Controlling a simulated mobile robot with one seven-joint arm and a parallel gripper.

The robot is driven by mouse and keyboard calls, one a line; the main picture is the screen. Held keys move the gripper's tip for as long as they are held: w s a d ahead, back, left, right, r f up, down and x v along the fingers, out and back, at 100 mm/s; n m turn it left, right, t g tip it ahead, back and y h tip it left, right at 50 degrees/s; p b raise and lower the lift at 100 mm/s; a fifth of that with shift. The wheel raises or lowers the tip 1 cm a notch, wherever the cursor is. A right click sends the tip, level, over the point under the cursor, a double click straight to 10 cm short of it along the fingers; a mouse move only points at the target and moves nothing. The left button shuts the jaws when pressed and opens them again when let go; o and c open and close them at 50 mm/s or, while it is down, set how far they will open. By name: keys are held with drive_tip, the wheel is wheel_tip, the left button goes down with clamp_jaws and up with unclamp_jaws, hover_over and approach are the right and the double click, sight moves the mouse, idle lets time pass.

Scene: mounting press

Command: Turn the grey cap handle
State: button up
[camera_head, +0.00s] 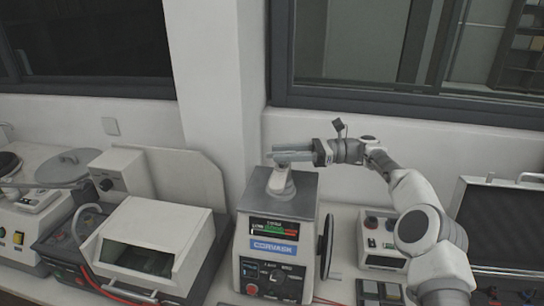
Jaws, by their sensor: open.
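The mounting press (276,232) stands in the middle of the head view, with a lit display and a blue label on its front. A pale cap post (283,181) rises from its grey top. The grey cap handle (279,158) appears as a bar at the top of this post. My gripper (288,153) reaches in from the right at handle height, its fingers pointing left. It is open. Its fingers overlap the handle in this view, so I cannot tell whether they touch it or sit around it. The fingers partly hide the handle.
A dark handwheel (326,247) is on the press's right side. A white box machine (150,243) stands close to the left. A small control unit (381,238) and an open dark case (503,225) are to the right. The wall and window frame lie close behind.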

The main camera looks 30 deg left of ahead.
drive_tip(key=shift+v, duration=1.95)
